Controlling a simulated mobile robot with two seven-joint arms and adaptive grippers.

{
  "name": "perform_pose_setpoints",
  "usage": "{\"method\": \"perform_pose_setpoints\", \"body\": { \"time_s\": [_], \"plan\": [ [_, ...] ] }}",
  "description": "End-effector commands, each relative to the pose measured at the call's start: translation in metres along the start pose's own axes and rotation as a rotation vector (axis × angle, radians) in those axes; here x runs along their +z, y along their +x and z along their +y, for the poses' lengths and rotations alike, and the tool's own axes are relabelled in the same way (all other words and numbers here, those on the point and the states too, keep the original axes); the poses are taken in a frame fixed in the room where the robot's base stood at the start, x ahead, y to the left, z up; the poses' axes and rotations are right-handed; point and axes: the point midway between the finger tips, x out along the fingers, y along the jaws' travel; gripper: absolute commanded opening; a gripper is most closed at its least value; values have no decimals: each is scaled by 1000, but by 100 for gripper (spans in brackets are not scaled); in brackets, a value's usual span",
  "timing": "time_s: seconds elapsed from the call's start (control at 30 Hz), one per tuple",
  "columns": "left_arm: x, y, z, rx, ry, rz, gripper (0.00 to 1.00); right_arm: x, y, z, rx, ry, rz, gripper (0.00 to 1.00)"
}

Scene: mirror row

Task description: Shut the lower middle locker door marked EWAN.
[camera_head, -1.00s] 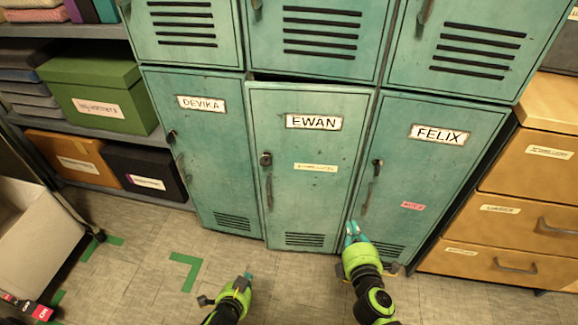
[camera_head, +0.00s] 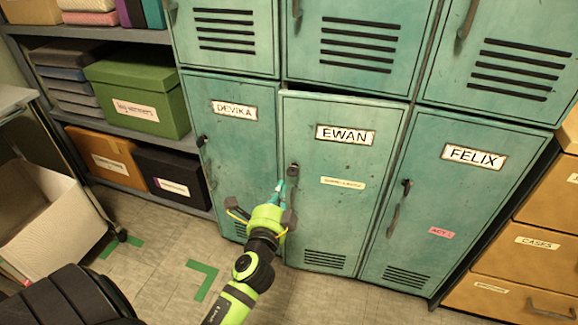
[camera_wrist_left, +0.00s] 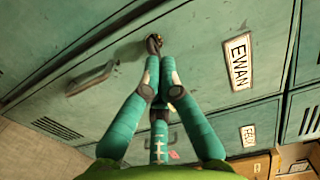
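The teal EWAN door (camera_head: 345,190) is the lower middle locker door in the head view. It stands slightly ajar, with a dark gap along its top edge. Its dark knob (camera_head: 293,169) is near the left edge; the wrist view also shows the knob (camera_wrist_left: 153,43), the handle (camera_wrist_left: 92,78) and the EWAN label (camera_wrist_left: 238,62). My left gripper (camera_head: 279,190) is in front of the door's left edge, just below the knob. In the wrist view its fingers (camera_wrist_left: 160,80) are drawn together with nothing between them, tips near the knob. I cannot tell whether they touch the door. My right gripper is out of view.
The DEVIKA door (camera_head: 235,150) on the left and FELIX door (camera_head: 440,210) on the right look shut. Wooden drawers (camera_head: 520,260) stand at right. A shelf with a green box (camera_head: 135,95) and a white bin (camera_head: 50,225) are at left. Floor in front is open.

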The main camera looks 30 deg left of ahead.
Motion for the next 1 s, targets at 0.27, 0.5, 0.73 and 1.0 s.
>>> {"method": "perform_pose_setpoints", "body": {
  "time_s": [0.27,0.5,0.73,1.0],
  "plan": [
    [0,59,0,-1,-1,0,0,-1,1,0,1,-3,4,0],
    [0,84,1,1,-2,1,0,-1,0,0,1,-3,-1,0],
    [0,88,1,2,-3,1,0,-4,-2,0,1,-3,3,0],
    [0,93,0,1,1,20,0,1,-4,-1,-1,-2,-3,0]
  ]
}}
